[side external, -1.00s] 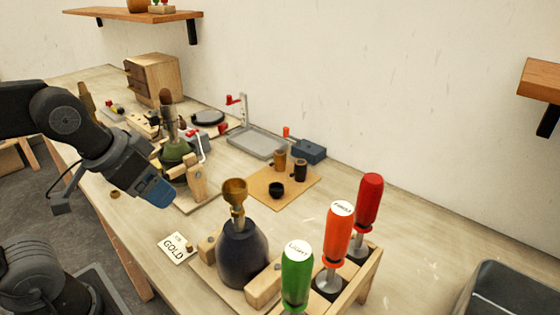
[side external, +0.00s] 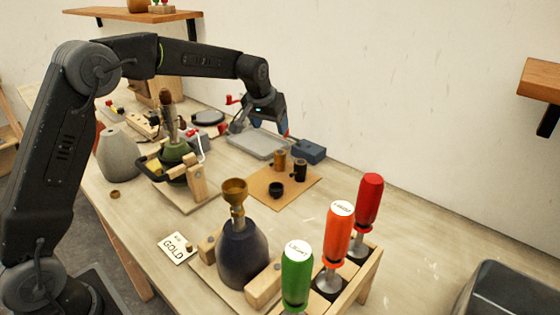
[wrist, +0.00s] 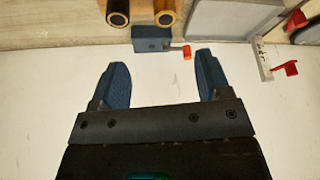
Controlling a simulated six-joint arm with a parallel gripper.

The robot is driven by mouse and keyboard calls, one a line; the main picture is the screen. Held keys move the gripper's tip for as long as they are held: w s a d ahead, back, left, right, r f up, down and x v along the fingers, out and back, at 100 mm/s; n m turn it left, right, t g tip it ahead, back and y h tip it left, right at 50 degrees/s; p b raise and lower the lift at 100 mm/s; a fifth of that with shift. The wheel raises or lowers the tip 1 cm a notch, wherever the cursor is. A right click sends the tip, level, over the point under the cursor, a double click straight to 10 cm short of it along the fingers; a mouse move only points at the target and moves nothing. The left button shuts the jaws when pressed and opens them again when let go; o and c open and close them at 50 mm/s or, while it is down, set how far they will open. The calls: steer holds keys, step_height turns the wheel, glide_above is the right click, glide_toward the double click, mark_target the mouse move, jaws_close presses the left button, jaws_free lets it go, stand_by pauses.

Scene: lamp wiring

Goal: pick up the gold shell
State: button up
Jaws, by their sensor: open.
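The gold shell (side external: 280,160) is a small brass-coloured tube standing upright on a wooden mat (side external: 262,196). A darker brown shell (side external: 300,169) stands beside it, and a black cup-shaped part (side external: 276,189) is in front. In the wrist view the gold shell (wrist: 166,12) is at the top edge, partly cut off, right of the dark shell (wrist: 118,12). My gripper (side external: 262,124) is above the back of the bench, behind and left of the shell in the side view. In the wrist view its blue fingers (wrist: 162,64) are apart, with nothing held between them.
A blue box (side external: 309,151) with an orange-red tip is close behind the shells. A grey tray (side external: 262,148) with a red-handled post lies left of it. In front stand a dark lamp base (side external: 242,254) and a rack of screwdrivers (side external: 337,232). A card reads GOLD (side external: 175,248).

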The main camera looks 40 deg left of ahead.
mark_target(279, 153)
steer(key=x, duration=1.6)
steer(key=shift+w+a, duration=0.4)
steer(key=shift+w, duration=0.05)
steer(key=c, duration=1)
steer(key=shift+r, duration=0.15)
